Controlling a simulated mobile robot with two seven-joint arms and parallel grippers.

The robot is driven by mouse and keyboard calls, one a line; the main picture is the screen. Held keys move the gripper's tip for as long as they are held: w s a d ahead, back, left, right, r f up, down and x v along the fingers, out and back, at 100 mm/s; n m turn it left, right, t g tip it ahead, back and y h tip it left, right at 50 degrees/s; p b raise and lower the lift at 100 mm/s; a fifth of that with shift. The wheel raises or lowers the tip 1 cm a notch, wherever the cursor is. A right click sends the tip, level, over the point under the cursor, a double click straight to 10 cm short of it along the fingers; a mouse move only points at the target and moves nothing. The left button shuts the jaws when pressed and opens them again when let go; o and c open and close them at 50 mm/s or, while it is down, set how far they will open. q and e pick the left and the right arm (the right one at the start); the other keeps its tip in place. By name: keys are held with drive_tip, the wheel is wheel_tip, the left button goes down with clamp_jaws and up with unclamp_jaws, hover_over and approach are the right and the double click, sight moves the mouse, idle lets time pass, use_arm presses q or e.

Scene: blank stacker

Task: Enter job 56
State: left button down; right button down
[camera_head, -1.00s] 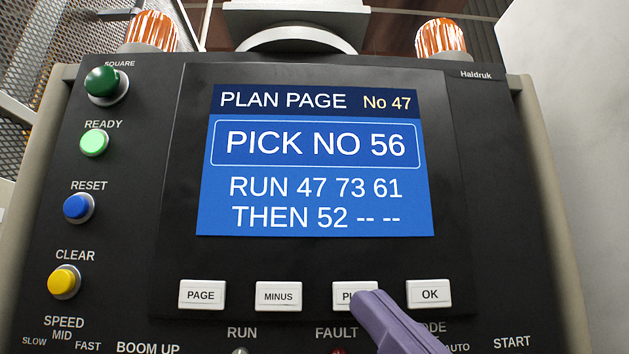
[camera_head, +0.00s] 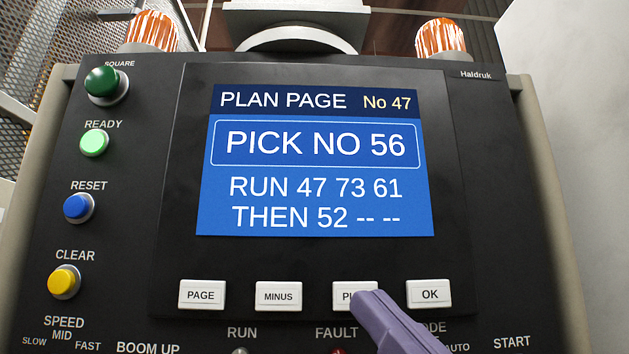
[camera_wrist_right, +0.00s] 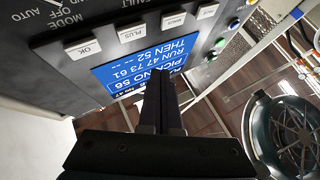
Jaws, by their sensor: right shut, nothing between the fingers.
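The screen (camera_head: 318,165) reads PLAN PAGE, No 47, with PICK NO 56 in a framed box. Below it reads RUN 47 73 61, THEN 52 and two pairs of dashes. Under the screen are four white keys: PAGE (camera_head: 201,295), MINUS (camera_head: 278,296), PLUS (camera_head: 348,292) and OK (camera_head: 430,294). My right gripper (camera_head: 367,298) is shut and empty, its tip over the lower right of the PLUS key; I cannot tell whether it touches. In the right wrist view the closed fingers (camera_wrist_right: 158,88) cover part of the screen. My left gripper is not in view.
On the panel's left are a dark green SQUARE button (camera_head: 102,81), a lit green READY button (camera_head: 94,142), a blue RESET button (camera_head: 78,206) and a yellow CLEAR button (camera_head: 64,281). RUN and FAULT lamps sit below the keys. Orange-striped posts stand behind.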

sight(460, 305)
drive_tip(key=s+d+n+b, duration=0.1)
drive_tip(key=d+n, duration=0.3)
drive_tip(key=n, duration=0.6)
drive_tip(key=s+d+n+g+b, duration=0.1)
drive_tip(key=s+d+n+b, duration=0.1)
drive_tip(key=n, duration=0.7)
drive_tip(key=shift+s+d+r+n+y, duration=0.3)
drive_tip(key=shift+d+n, duration=0.1)
drive_tip(key=shift+d, duration=0.45)
drive_tip(key=shift+w+a+b, duration=0.15)
drive_tip(key=shift+w+b, duration=0.25)
drive_tip(key=shift+w, duration=4.05)
drive_tip(key=shift+w+f, duration=0.1)
drive_tip(key=shift+w, duration=0.05)
drive_tip(key=shift+w, duration=0.25)
